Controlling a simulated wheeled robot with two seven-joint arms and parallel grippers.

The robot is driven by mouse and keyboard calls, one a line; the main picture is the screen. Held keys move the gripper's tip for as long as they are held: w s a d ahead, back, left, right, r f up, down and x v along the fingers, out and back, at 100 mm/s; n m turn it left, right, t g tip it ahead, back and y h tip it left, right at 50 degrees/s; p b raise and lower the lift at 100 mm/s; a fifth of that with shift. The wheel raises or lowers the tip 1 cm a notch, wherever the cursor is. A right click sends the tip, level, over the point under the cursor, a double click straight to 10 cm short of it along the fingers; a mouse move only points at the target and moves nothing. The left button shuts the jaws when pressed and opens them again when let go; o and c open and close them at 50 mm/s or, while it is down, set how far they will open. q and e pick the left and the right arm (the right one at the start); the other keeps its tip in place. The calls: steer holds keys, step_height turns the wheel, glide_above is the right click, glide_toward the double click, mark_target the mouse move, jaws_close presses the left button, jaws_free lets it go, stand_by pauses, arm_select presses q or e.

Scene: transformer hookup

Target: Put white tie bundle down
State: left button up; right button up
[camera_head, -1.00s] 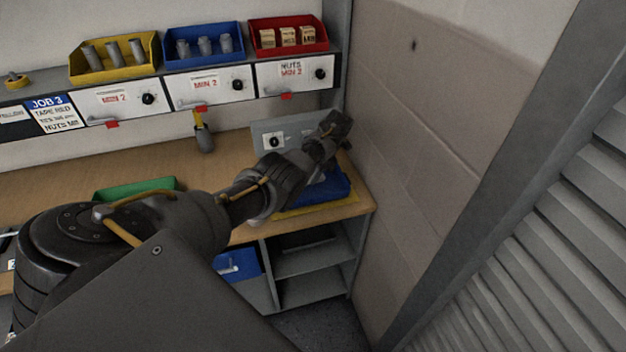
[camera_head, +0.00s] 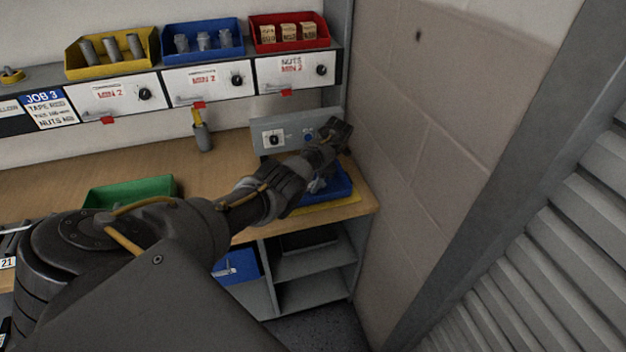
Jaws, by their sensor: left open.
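My left arm reaches across the bench to its right end, and my left gripper (camera_head: 335,136) is at the arm's far end, in front of the grey panel and over the back of the blue tray (camera_head: 340,190). The gripper is small and dark here; its jaws are open. Something grey shows in the blue tray beside my forearm, too small and partly covered to name. I cannot make out the white tie bundle. My right gripper is not in view.
The grey panel (camera_head: 262,140) with a knob stands behind the tray. A yellow mat (camera_head: 340,209) lies under the tray. A green bin (camera_head: 130,194) and a grey holder (camera_head: 203,138) are further left. The wall (camera_head: 400,150) closes the right side. The bench (camera_head: 160,160) between is clear.

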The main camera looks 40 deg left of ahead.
arm_select(q)
steer(key=shift+r, duration=0.3)
steer(key=shift+w+d+r, duration=0.15)
steer(key=shift+w+r, duration=0.05)
steer(key=shift+r, duration=0.1)
steer(key=b+v, duration=0.1)
steer(key=v, duration=0.5)
steer(key=shift+w+d+r+b, duration=0.1)
steer(key=shift+w+r+b, duration=0.1)
steer(key=shift+r+b, duration=0.15)
steer(key=shift+p+v, duration=0.5)
steer(key=shift+v, duration=1.65)
steer(key=shift+s, duration=0.15)
